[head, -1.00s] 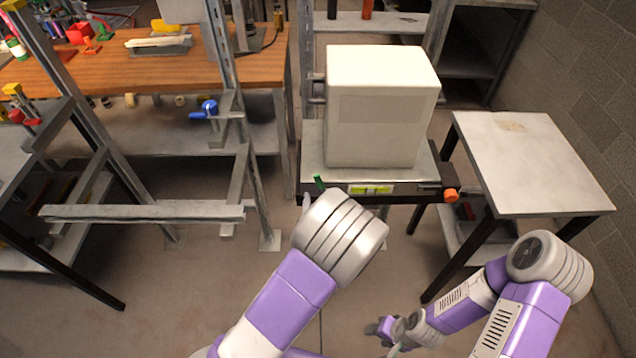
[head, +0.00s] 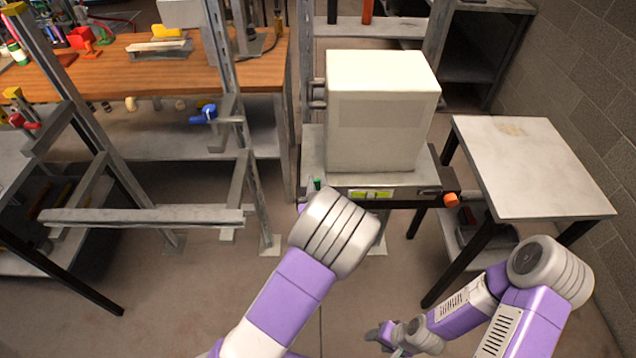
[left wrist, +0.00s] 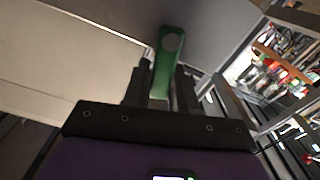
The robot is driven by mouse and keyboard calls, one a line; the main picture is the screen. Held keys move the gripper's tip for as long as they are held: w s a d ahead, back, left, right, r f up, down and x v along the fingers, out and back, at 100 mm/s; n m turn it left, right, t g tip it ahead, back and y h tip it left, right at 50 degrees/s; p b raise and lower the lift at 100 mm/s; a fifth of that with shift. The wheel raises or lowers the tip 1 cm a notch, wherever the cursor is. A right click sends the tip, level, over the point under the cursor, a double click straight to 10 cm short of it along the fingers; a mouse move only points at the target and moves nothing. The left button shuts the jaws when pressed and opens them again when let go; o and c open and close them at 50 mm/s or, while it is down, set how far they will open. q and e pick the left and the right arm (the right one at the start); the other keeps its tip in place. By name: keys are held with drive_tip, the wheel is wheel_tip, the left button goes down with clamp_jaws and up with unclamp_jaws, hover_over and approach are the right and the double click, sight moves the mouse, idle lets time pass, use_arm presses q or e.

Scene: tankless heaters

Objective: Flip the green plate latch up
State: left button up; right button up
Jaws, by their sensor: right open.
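The green plate latch (head: 317,184) is at the front left of the stand under the white box. In the left wrist view the latch (left wrist: 166,62) is a green strip with a round grey spot near its end. My left gripper (left wrist: 162,85) has a finger on each side of it, with hardly any gap, and looks shut on it. In the head view my left wrist hides most of this gripper. My right gripper (head: 382,334) is open and empty, low over the floor and away from the latch.
The white box (head: 380,115) stands on the grey stand (head: 312,150). The stand's front has a yellow-green label (head: 370,194) and an orange knob (head: 451,199). A side table (head: 535,175) is to the right, a metal frame (head: 140,217) to the left.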

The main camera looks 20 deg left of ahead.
use_arm(q)
clamp_jaws()
drive_tip(key=shift+w+d+m, duration=0.1)
drive_tip(key=shift+d+m, duration=0.2)
drive_tip(key=shift+m, duration=0.5)
drive_tip(key=shift+w+d+m, duration=0.1)
drive_tip(key=shift+d+m, duration=0.15)
drive_tip(key=shift+m, duration=0.55)
drive_tip(key=shift+o, duration=2.3)
unclamp_jaws()
drive_tip(key=shift+s, duration=0.1)
drive_tip(key=v, duration=0.7)
drive_tip(key=shift+s+p, duration=0.25)
drive_tip(key=shift+p, duration=0.1)
